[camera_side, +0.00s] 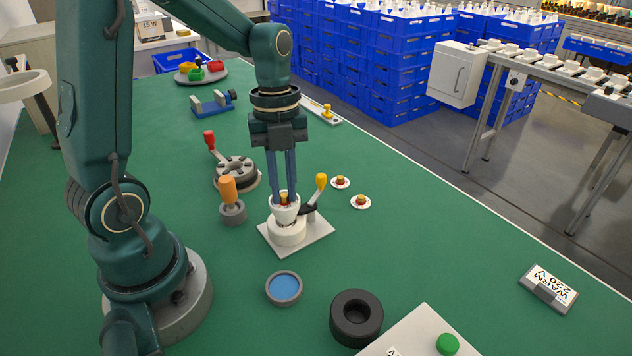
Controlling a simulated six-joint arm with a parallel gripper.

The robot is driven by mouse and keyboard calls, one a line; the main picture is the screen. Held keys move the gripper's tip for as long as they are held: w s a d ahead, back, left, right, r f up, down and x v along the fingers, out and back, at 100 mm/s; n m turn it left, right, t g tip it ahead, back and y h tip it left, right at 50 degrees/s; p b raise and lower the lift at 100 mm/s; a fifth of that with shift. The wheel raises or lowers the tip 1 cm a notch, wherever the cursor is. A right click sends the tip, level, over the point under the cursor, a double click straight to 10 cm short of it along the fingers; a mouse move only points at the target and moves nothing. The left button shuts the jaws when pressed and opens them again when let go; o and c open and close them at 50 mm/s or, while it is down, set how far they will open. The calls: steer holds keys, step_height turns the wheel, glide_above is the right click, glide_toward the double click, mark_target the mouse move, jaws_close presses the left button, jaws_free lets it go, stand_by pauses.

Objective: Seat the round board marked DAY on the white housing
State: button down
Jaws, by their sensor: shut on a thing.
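My gripper (284,194) points straight down over the white housing (288,215). Its fingers are shut on a small round board (284,200) with a yellow and red centre, at the housing's open top. The fingers and the rim hide most of this board, so I cannot tell whether it touches the housing or read DAY on it. The housing stands upright in a white round holder on a grey plate (311,236). Two similar white round boards, one farther back (340,182) and one nearer (361,202), lie on the table to the right; their marks are too small to read.
A yellow-handled lever (320,182) rises close to the right of the housing. An orange-handled tool (230,195) and a grey round fixture (236,172) stand to the left. A blue-filled dish (284,288) and a black ring (356,316) are in front. The green table's right side is mostly clear.

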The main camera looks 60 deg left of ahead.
mark_target(284, 192)
steer(key=shift+f, duration=0.1)
steer(key=c, duration=0.8)
jaws_free()
steer(key=shift+o, duration=0.2)
steer(key=shift+w+a+r, duration=0.1)
steer(key=shift+a+r, duration=0.05)
steer(key=shift+r, duration=1.15)
steer(key=shift+a+r, duration=0.1)
steer(key=shift+r, duration=1.2)
steer(key=shift+d, duration=0.1)
steer(key=s+d+r+n+t, duration=0.1)
steer(key=s+d+n+t, duration=0.2)
steer(key=n, duration=0.8)
steer(key=s+d+r+n+t+y, duration=0.1)
steer(key=s+d+n+t, duration=0.2)
steer(key=n, duration=0.8)
steer(key=shift+s+r, duration=0.4)
steer(key=shift+s, duration=0.1)
